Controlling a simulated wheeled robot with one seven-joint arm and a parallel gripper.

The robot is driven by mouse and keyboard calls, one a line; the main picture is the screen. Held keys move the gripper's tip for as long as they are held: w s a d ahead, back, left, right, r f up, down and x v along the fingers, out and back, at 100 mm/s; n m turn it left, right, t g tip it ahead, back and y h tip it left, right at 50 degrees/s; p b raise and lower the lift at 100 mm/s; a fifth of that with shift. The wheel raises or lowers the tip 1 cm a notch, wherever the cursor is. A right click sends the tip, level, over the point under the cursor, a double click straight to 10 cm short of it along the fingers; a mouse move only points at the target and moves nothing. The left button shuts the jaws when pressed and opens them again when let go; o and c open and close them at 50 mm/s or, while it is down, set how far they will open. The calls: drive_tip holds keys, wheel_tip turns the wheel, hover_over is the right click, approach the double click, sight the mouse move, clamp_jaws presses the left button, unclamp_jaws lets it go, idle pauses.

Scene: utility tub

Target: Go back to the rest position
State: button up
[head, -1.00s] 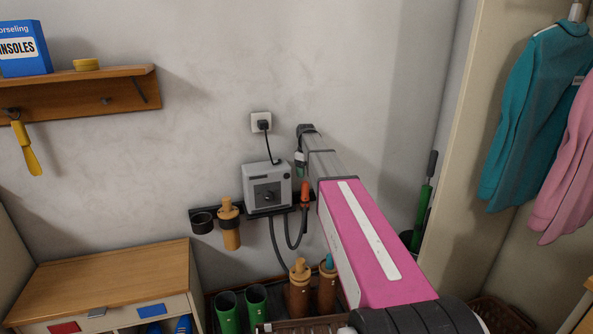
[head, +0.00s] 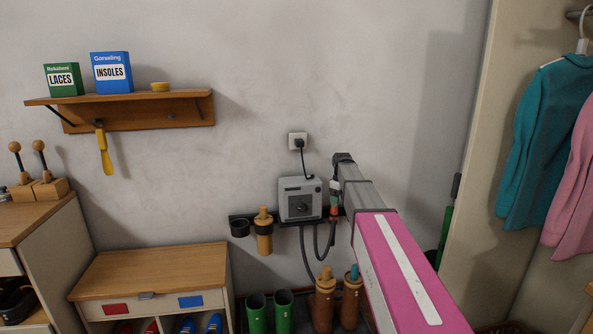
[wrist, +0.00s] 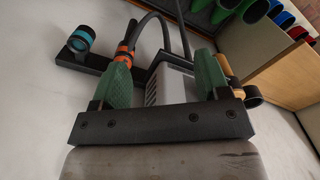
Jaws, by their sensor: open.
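My gripper (wrist: 163,72) is open, with two green fingers spread apart in the wrist view. In the head view my gripper (head: 335,188) is at the far end of my pink and grey arm, close to the wall. An orange-collared hose end (wrist: 125,55) shows by the left finger in the wrist view. Its orange part (head: 333,212) shows just below my gripper in the head view. Whether a finger touches it I cannot tell. My arm hides part of the rail.
A dark rail carries a black ring (head: 240,227) and a wooden-handled tool (head: 264,232). Green boots (head: 284,309) and brown boots (head: 325,300) stand below. A wooden cabinet (head: 150,270) is left, a shelf (head: 140,112) above. A teal jacket (head: 545,150) hangs at right.

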drive_tip(key=s+f+m, duration=0.3)
drive_tip(key=s+f, duration=0.3)
drive_tip(key=s, duration=0.6)
drive_tip(key=s+f+m, duration=0.3)
drive_tip(key=s+f, duration=0.3)
drive_tip(key=s, duration=0.6)
drive_tip(key=s+f+m, duration=0.3)
drive_tip(key=s+f, duration=0.3)
drive_tip(key=s, duration=0.6)
drive_tip(key=shift+f, duration=0.15)
